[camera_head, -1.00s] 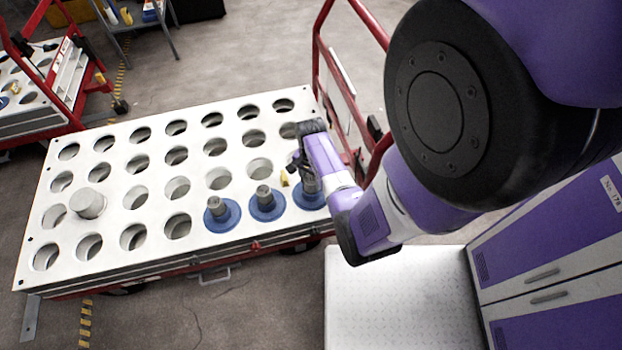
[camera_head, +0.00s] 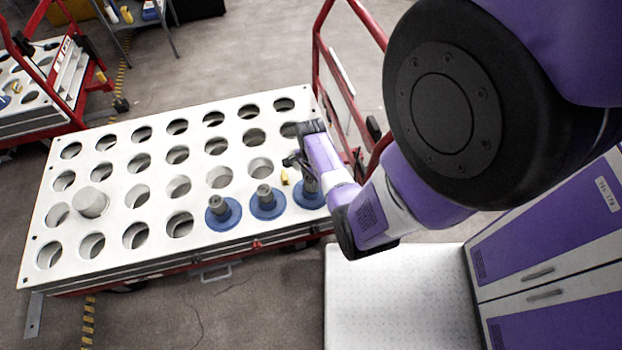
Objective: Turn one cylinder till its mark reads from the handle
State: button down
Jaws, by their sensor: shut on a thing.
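A white trolley top (camera_head: 110,220) with rows of round holes carries three grey metal cylinders on blue round bases along its front right edge. The left cylinder (camera_head: 217,207) and the middle cylinder (camera_head: 264,198) stand upright and free. My gripper (camera_head: 302,160) is at the right cylinder (camera_head: 309,187), shut on its upper part. My gripper and wrist hide much of that cylinder, and its blue base shows below. No mark can be made out on any cylinder. The trolley's red handle frame (camera_head: 316,50) rises at the right end.
A pale plain cylinder (camera_head: 91,202) sits in a hole at the left. A small yellow piece (camera_head: 285,177) is beside my gripper. A white textured surface (camera_head: 400,300) and purple cabinet (camera_head: 545,260) stand at the front right. Another red trolley (camera_head: 60,100) is at the far left.

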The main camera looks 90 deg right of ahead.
jog(key=shift+m+p, duration=0.3)
jog(key=shift+m, duration=0.8)
jog(key=shift+r, duration=0.15)
jog(key=shift+m+p, duration=0.3)
jog(key=shift+m, duration=1.2)
jog(key=shift+m+p, duration=0.65)
jog(key=shift+m, duration=0.85)
